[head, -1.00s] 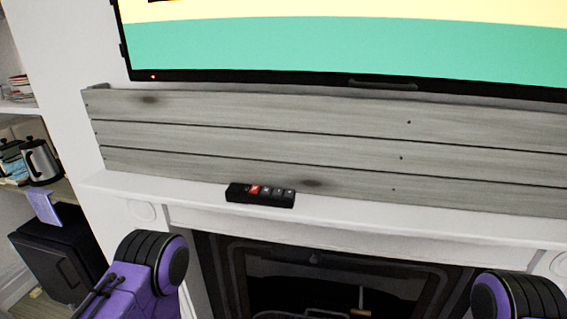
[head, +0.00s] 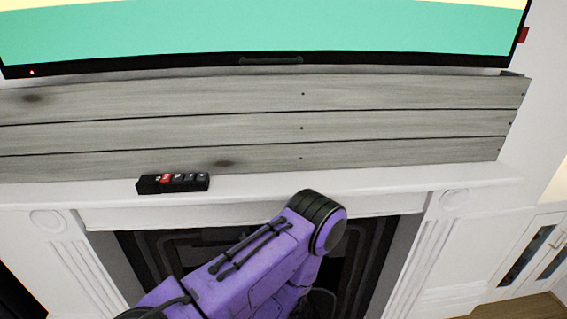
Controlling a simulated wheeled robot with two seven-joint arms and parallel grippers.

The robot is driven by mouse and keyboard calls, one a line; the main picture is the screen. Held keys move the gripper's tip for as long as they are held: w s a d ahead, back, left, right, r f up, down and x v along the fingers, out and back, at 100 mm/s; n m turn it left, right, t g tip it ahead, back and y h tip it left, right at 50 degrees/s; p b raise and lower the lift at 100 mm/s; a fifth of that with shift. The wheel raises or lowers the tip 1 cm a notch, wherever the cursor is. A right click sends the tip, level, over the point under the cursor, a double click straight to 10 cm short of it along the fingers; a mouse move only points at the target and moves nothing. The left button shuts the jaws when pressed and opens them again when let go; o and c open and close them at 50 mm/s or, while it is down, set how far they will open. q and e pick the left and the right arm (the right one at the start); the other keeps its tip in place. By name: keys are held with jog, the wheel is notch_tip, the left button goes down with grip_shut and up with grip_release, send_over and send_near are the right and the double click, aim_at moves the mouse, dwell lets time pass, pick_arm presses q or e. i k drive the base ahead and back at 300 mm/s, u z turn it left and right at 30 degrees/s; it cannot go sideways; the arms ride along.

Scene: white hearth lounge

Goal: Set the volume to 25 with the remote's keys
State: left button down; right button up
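The remote (head: 174,184) is a small black block lying on the white mantel shelf, left of the middle in the head view. It has a row of keys on its upper side, one of them red and the others dark; their marks are too small to read. The TV (head: 270,40) hangs above, with a red light at its lower left corner. Only its lower part shows, a teal band under pale yellow, and no volume number is visible. One purple arm of mine crosses in front of the fireplace, below and right of the remote. Neither gripper is in view.
The white mantel (head: 380,183) is clear to the right of the remote. Grey wooden planks (head: 390,125) back it. The dark fireplace opening is below. A white cabinet (head: 530,250) stands at the right.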

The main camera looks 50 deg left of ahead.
aim_at(201, 176)
jog(key=z, duration=0.3)
jog(key=k, duration=0.55)
jog(key=u, duration=1.5)
